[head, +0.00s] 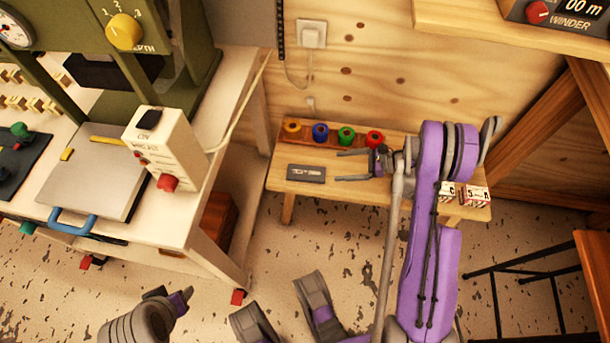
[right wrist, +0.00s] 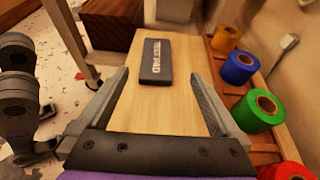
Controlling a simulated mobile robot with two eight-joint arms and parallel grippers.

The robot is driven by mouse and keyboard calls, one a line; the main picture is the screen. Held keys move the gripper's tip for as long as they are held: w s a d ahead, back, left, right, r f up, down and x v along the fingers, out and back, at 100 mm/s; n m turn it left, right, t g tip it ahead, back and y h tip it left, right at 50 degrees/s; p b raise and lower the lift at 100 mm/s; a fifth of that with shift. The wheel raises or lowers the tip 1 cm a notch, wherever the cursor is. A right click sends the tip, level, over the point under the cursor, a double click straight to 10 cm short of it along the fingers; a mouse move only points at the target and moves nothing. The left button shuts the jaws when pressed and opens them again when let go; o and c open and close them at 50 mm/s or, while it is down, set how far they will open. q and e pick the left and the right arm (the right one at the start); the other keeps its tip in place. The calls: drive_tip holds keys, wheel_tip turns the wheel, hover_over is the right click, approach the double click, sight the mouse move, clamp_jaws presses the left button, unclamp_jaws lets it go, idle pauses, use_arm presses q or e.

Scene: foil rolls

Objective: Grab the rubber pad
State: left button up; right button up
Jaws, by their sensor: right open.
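The rubber pad (head: 306,173) is a dark grey rectangular block lying flat on the small wooden bench (head: 350,186), left of my right gripper. In the right wrist view the pad (right wrist: 157,62) reads "TEST PAD" and lies ahead, between the lines of the two fingers. My right gripper (head: 337,166) is open and empty over the bench. Its fingers point at the pad, with a gap between the tips and the pad. In the right wrist view the open jaws (right wrist: 158,76) show bare bench between them.
A wooden rack with yellow, blue, green and red rolls (head: 347,137) runs along the bench's back edge, close beside the right gripper. Small printed boxes (head: 473,194) sit at the bench's right end. A white machine table (head: 205,190) stands left, with floor between.

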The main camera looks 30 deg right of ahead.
drive_tip(key=shift+s+a+f, duration=0.1)
drive_tip(key=shift+s+f, duration=0.15)
drive_tip(key=shift+f, duration=0.25)
drive_tip(key=b, duration=0.1)
approach(308, 173)
drive_tip(key=x, duration=0.3)
drive_tip(key=shift+r, duration=0.1)
drive_tip(key=b+x, duration=0.1)
drive_tip(key=x, duration=0.3)
drive_tip(key=shift+f, duration=0.2)
drive_tip(key=shift+w+a+f, duration=0.15)
drive_tip(key=shift+w+a, duration=0.15)
drive_tip(key=shift+w, duration=0.05)
drive_tip(key=c, duration=1.4)
